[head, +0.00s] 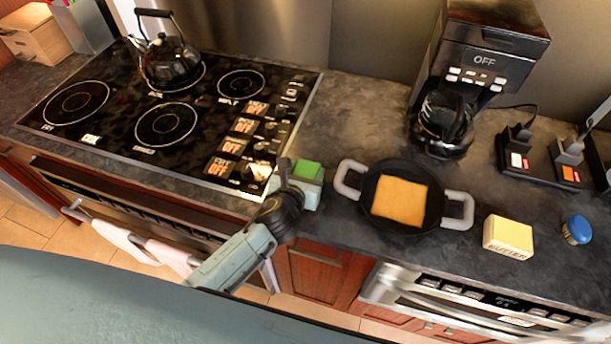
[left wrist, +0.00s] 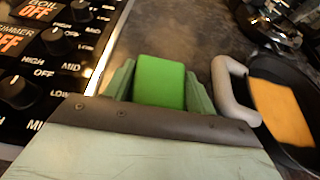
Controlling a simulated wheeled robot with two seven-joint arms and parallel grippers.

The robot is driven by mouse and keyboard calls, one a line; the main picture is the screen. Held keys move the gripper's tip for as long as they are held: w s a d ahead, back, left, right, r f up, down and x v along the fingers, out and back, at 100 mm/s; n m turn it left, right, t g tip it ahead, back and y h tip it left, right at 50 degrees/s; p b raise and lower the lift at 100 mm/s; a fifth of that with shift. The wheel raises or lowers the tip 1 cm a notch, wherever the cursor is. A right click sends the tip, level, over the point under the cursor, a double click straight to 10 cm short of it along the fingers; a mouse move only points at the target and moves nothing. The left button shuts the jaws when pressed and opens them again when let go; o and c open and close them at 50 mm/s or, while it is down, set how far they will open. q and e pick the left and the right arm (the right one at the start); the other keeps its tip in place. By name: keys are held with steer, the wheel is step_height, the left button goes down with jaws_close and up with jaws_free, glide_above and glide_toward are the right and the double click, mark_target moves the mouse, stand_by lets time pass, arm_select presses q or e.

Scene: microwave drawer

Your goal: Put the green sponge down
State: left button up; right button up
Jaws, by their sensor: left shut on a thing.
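The green sponge (head: 307,171) is a small bright green block near the counter's front edge, between the cooktop and the pan in the head view. My left gripper (head: 297,184) is shut on it. In the left wrist view the green sponge (left wrist: 159,81) sits between the two pale green fingers (left wrist: 160,88), with dark counter around it. The gripper covers its lower part, so I cannot tell whether it touches the counter. My right gripper is not in view.
A black pan (head: 380,220) with grey handles holds an orange-brown slice just right of the sponge. A black cooktop (head: 190,120) with a kettle (head: 170,62) lies left. A coffee maker (head: 475,75), butter box (head: 508,236) and blue brush (head: 577,228) stand right. Counter behind the sponge is clear.

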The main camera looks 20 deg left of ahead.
arm_select(q)
steer(key=shift+f, duration=0.4)
steer(key=shift+f, duration=0.15)
steer(key=o, duration=1)
steer(key=shift+c, duration=0.2)
steer(key=shift+r, duration=0.25)
steer(key=p+v, duration=0.1)
steer(key=v, duration=1.1)
steer(key=shift+f, duration=0.15)
